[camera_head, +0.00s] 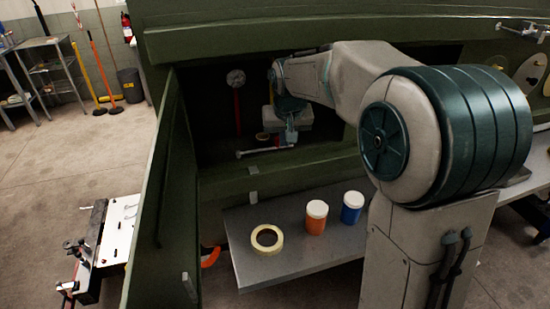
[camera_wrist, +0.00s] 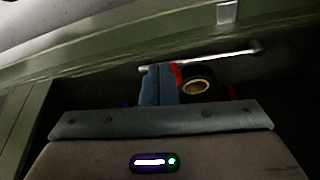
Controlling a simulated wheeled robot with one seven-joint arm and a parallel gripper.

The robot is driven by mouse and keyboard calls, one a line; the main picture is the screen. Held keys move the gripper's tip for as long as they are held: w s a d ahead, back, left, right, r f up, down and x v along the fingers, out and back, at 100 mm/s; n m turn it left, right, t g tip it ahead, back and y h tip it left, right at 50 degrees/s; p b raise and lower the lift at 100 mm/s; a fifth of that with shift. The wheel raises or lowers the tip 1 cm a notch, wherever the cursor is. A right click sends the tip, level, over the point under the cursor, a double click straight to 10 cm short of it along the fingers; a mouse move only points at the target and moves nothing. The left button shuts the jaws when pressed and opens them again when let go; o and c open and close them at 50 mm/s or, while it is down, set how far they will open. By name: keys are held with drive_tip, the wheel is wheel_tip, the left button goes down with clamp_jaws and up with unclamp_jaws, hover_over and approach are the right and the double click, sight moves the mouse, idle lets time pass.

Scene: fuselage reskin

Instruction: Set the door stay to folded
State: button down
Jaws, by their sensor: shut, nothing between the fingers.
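The door stay looks like a thin pale metal rod (camera_head: 262,152) low in the opening of the green fuselage. Its left end has a small knob in the head view. In the wrist view the rod (camera_wrist: 220,56) runs slantwise, with its knobbed end at the right. My gripper (camera_head: 291,138) is inside the opening, at the rod's right end. In the wrist view its blue-grey fingers (camera_wrist: 158,84) are closed together and overlap the rod's other end. I cannot tell whether they touch it. The open green door (camera_head: 150,205) stands at the left of the opening.
Inside the opening are a dark ring with a pale rim (camera_wrist: 197,87), a red upright bar (camera_head: 237,112) and a round gauge (camera_head: 236,78). Below, a grey shelf (camera_head: 290,262) carries a tape roll (camera_head: 267,239), an orange jar (camera_head: 316,219) and a blue jar (camera_head: 351,209).

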drive_tip(key=shift+w, duration=0.45)
drive_tip(key=shift+d, duration=0.15)
drive_tip(key=shift+s+d, duration=0.2)
drive_tip(key=shift+s, duration=0.05)
drive_tip(key=s+d+r+b, duration=0.3)
drive_tip(key=s+d+r, duration=0.15)
drive_tip(key=r, duration=0.45)
drive_tip(key=s+d+f, duration=0.1)
drive_tip(key=s+f, duration=0.6)
drive_tip(key=s, duration=0.5)
drive_tip(key=s+d+f, duration=0.2)
drive_tip(key=s+f, duration=0.5)
drive_tip(key=s, duration=0.6)
drive_tip(key=shift+d+f+m+g+p, duration=0.25)
drive_tip(key=shift+f+m+g+p, duration=0.05)
